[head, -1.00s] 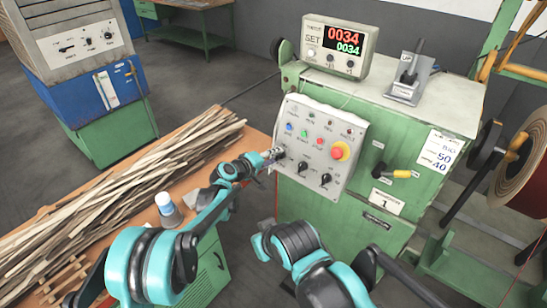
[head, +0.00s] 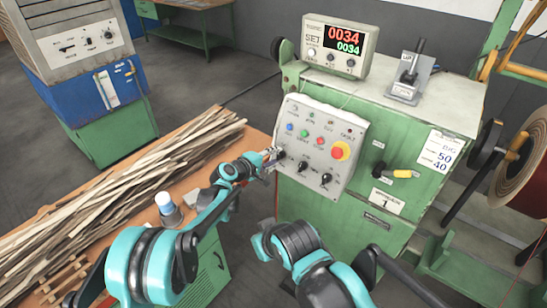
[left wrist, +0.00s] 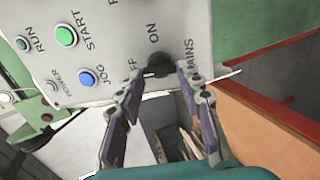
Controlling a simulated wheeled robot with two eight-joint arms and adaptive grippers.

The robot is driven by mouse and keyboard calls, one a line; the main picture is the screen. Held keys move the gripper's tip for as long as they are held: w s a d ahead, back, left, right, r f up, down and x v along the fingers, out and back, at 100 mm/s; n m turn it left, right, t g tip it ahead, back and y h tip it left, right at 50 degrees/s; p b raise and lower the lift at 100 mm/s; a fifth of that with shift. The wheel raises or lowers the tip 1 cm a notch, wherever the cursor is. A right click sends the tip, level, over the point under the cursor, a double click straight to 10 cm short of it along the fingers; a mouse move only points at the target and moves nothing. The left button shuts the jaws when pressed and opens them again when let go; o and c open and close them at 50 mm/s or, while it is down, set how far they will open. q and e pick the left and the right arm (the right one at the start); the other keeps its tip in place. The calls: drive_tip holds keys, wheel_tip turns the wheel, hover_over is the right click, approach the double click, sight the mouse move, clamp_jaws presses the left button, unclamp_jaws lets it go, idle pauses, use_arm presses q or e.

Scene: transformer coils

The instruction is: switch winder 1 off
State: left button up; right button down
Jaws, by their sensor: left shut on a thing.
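Winder 1 is a green machine (head: 425,125) with a grey control panel (head: 318,145) and a plate marked 1 (head: 387,201). The MAINS knob (left wrist: 160,66), dark and round, is at the panel's lower left corner, with ON and OFF lettering beside it. My left gripper (head: 270,157) is at that corner. In the left wrist view its two fingers (left wrist: 168,90) lie either side of the knob, shut on it. The knob's pointer direction is not clear.
A red mushroom button on a yellow ring (head: 340,151) and two more dark knobs (head: 326,179) share the panel. A wooden table (head: 250,140) with a heap of strips (head: 120,170) stands to the left. A lever (head: 412,62) stands on the machine's top.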

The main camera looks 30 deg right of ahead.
use_arm(q)
drive_tip(key=o, duration=1.2)
drive_tip(key=shift+c, duration=0.2)
drive_tip(key=shift+a, duration=0.15)
drive_tip(key=v, duration=1.1)
drive_tip(key=shift+s+a+r, duration=0.15)
drive_tip(key=shift+a+r, duration=0.05)
drive_tip(key=shift+a, duration=0.15)
